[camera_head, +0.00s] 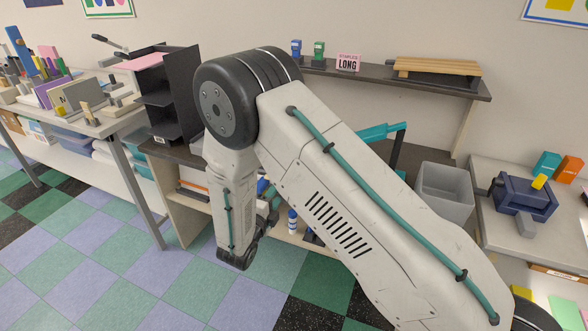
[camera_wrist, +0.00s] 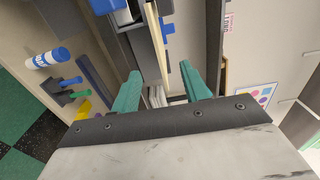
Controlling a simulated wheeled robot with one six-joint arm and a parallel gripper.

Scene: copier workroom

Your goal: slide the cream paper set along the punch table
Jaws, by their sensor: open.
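My gripper (camera_wrist: 161,84) shows in the wrist view with its two teal fingers spread apart and nothing clearly held between them. A thin cream strip (camera_wrist: 156,42) runs edge-on just beyond the gap between the fingers. It may be the edge of the cream paper set, but I cannot tell for sure. In the head view my raised arm covers much of the middle table, and I make out no cream paper set there. A dark blue punch-like device (camera_head: 524,197) stands on the grey table (camera_head: 497,232) at the right.
A grey bin (camera_head: 444,190) stands between the middle and right tables. A black shelf rack (camera_head: 172,98) is at the left of the middle. A blue-and-white bottle (camera_wrist: 48,58) stands on a lower shelf. The checkered floor (camera_head: 110,262) is clear at front left.

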